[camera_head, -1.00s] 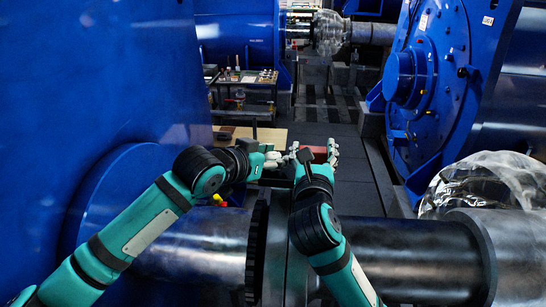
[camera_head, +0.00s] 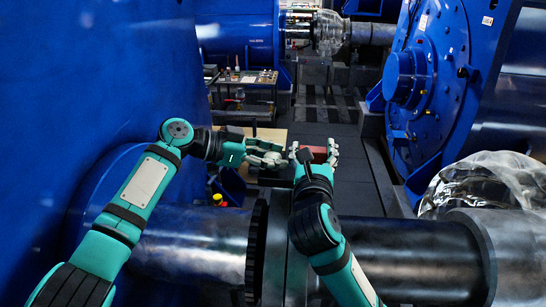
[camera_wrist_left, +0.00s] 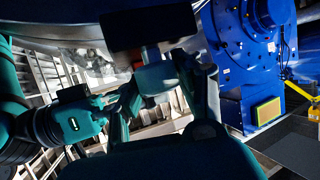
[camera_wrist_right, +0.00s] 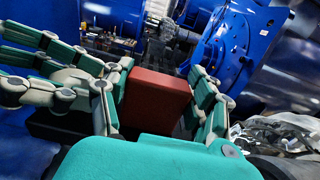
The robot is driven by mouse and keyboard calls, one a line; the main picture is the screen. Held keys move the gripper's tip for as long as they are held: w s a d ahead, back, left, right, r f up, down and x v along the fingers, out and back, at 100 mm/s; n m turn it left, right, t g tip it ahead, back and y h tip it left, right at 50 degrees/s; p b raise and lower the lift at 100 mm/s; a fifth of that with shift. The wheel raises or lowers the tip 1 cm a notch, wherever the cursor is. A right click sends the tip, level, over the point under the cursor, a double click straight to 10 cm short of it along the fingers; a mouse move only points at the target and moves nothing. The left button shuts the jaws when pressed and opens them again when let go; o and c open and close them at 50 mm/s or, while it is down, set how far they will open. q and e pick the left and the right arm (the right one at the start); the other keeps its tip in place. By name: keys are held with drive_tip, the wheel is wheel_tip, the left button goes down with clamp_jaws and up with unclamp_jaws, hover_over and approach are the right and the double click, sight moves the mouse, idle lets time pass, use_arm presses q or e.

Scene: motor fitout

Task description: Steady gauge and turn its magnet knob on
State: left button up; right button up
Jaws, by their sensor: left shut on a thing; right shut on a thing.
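The gauge's red block-like base (camera_head: 319,154) is held in my right gripper (camera_head: 315,153) above the dark shaft; it shows large in the right wrist view (camera_wrist_right: 155,98) with a finger on each side. My right gripper (camera_wrist_right: 163,105) is shut on it. My left gripper (camera_head: 276,158) is at the left side of the base, its fingers close to the right gripper's. It is shut on a small part there, apparently the magnet knob, which the fingers hide. In the right wrist view its jointed fingers (camera_wrist_right: 70,85) reach in from the left. The gauge's dial is not discernible.
A big dark shaft with a coupling flange (camera_head: 258,250) lies below my arms. A blue motor housing (camera_head: 90,70) fills the left, and another blue machine (camera_head: 440,90) stands right. Clear plastic wrap (camera_head: 480,185) covers a part at right. A tool bench (camera_head: 245,78) stands behind.

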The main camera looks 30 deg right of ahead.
use_arm(q)
drive_tip(key=shift+f+m, duration=0.1)
drive_tip(key=shift+m, duration=0.2)
drive_tip(key=o, duration=1.2)
drive_tip(key=shift+a, duration=0.1)
drive_tip(key=v, duration=1.2)
drive_tip(key=shift+w, duration=0.15)
use_arm(e)
drive_tip(key=o, duration=1.4)
